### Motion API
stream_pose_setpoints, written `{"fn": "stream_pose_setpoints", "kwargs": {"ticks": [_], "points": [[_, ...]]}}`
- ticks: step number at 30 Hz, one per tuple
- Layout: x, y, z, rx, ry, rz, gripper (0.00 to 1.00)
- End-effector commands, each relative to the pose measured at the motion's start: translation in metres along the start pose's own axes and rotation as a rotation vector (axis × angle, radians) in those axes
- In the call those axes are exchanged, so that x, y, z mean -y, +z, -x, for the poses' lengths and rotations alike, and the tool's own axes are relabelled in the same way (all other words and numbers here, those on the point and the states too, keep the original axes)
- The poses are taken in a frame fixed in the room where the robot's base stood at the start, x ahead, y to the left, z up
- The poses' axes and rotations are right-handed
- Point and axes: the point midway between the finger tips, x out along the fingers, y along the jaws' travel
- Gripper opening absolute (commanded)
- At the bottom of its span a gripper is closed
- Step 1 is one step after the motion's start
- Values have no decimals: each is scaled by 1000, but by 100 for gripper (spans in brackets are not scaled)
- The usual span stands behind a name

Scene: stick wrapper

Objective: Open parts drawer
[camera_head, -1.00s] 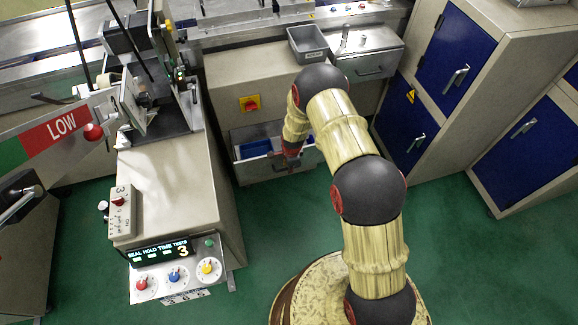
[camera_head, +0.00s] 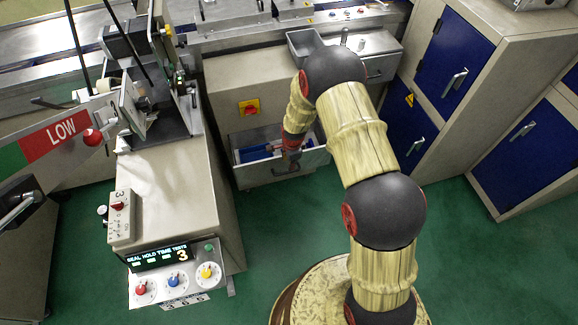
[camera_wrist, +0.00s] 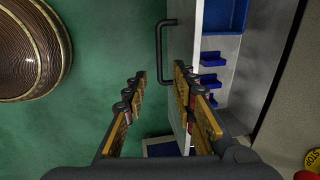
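The parts drawer (camera_head: 258,172) is low in the beige cabinet and stands partly open, with blue bins (camera_head: 250,153) showing inside. In the wrist view, its pale front edge (camera_wrist: 198,40) runs up the picture, and its black bar handle (camera_wrist: 162,62) sticks out to the left. My gripper (camera_wrist: 160,80) is open, at the drawer front. Its left finger is over the floor side and its right finger overlaps the front edge. The handle lies just beyond the fingertips; I cannot tell whether a finger touches the drawer. My arm hides part of the drawer in the head view.
A sealing machine (camera_head: 175,190) with a dial panel stands left of the drawer. Blue-door lockers (camera_head: 455,60) stand at the right. A grey bin (camera_head: 305,42) sits on the cabinet top. Green floor (camera_head: 260,225) in front of the drawer is clear.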

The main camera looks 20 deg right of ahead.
Motion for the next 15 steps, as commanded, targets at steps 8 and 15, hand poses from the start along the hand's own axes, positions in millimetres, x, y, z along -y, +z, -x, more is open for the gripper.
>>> {"fn": "stream_pose_setpoints", "kwargs": {"ticks": [8, 15], "points": [[0, 0, 25, 0, 0, 0, 27], [0, 0, 26, 0, 1, 0, 27]]}}
